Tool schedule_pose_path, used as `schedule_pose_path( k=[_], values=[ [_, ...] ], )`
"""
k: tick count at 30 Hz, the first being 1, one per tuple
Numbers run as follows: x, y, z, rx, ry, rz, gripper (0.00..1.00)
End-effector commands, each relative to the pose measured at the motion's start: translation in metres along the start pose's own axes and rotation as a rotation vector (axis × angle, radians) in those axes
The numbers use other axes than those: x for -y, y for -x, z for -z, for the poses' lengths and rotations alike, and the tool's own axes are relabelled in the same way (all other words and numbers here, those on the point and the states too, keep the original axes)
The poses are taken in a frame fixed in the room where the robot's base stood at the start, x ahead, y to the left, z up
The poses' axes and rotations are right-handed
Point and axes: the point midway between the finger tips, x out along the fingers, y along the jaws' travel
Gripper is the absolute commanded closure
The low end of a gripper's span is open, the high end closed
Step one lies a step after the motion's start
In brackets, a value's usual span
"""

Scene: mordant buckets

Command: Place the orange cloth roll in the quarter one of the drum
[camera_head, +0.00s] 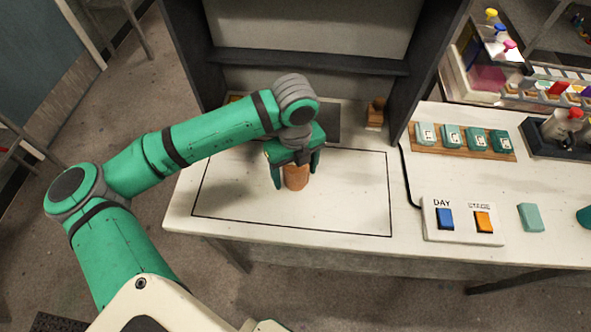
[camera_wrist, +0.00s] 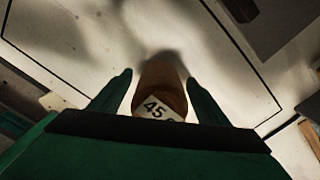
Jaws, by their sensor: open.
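An orange-brown cylinder (camera_head: 296,179), which may be the orange cloth roll, stands on the white table inside a black outlined rectangle. In the wrist view this cylinder (camera_wrist: 162,82) has a white label reading "45" and perhaps more. My gripper (camera_head: 296,172) points down over it, with one green finger on each side. In the wrist view my gripper (camera_wrist: 159,78) is open, and the cylinder lies between its fingers. I cannot tell whether either finger touches it. I cannot make out a drum in either view.
A dark shelf frame (camera_head: 310,62) stands behind the outlined area. A small brown object (camera_head: 376,112) is at its right foot. On the right are a wooden strip with teal blocks (camera_head: 452,137), a DAY switch panel (camera_head: 462,220) and a loose teal block (camera_head: 530,217). The outlined area's front is clear.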

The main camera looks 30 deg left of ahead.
Motion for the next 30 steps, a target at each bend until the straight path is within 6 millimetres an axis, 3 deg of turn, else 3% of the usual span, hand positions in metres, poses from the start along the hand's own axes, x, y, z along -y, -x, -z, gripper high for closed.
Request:
schedule_pose_path(
  k=[4,9,12,23,28,30],
  values=[
    [0.000,0.000,0.000,0.000,0.000,0.000,0.33],
    [0.000,0.000,0.000,0.000,0.000,0.000,0.74],
    [0.000,0.001,0.000,0.000,0.000,0.000,0.82],
    [0.001,0.008,0.000,0.001,0.000,0.001,0.82],
    [0.001,0.031,0.000,0.002,-0.001,0.003,0.82],
    [-0.009,0.044,0.003,0.002,0.001,0.002,0.82]
  ],
)
